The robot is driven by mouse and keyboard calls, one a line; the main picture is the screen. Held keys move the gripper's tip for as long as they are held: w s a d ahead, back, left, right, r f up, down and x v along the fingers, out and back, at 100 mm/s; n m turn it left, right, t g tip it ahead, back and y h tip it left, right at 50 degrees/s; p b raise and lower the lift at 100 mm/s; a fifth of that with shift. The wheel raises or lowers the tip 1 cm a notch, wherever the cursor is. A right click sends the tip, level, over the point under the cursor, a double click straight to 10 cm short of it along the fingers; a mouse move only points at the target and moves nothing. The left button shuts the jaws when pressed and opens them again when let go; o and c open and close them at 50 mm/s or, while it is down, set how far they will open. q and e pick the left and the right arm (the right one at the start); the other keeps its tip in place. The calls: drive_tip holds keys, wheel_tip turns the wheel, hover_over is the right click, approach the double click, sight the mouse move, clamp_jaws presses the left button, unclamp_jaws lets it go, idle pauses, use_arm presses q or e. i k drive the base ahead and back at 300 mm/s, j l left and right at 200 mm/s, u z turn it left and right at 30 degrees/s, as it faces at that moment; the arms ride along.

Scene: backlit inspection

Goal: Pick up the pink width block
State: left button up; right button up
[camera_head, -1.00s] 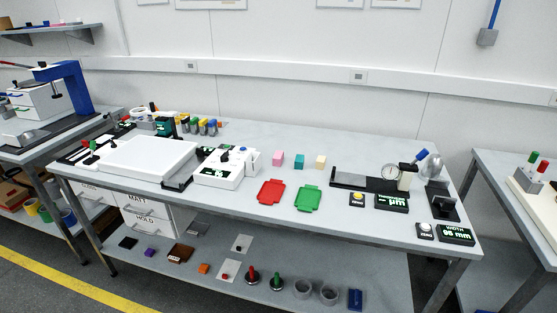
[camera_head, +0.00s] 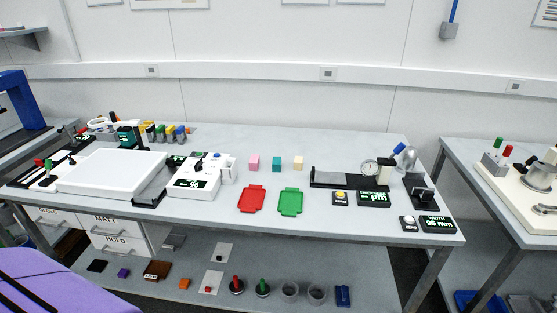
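The pink width block (camera_head: 254,162) stands upright on the grey workbench (camera_head: 330,221), behind the red tray. A teal block (camera_head: 276,163) and a cream block (camera_head: 298,162) stand in a row to its right, apart from it. Nothing touches or covers the pink block. Neither of my grippers shows in the head view.
A red tray (camera_head: 252,199) and a green tray (camera_head: 290,202) lie in front of the blocks. A white device with a display (camera_head: 193,183) stands to the left, a dial gauge (camera_head: 370,167) to the right. A purple surface (camera_head: 62,285) fills the lower left corner.

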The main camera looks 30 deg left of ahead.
sight(254, 161)
drive_tip(key=j+z, duration=0.2)
drive_tip(key=j, duration=0.35)
drive_tip(key=k+j+z, duration=0.2)
drive_tip(key=j, duration=0.3)
drive_tip(key=j+z, duration=0.1)
drive_tip(key=j, duration=1)
drive_tip(key=k, duration=0.05)
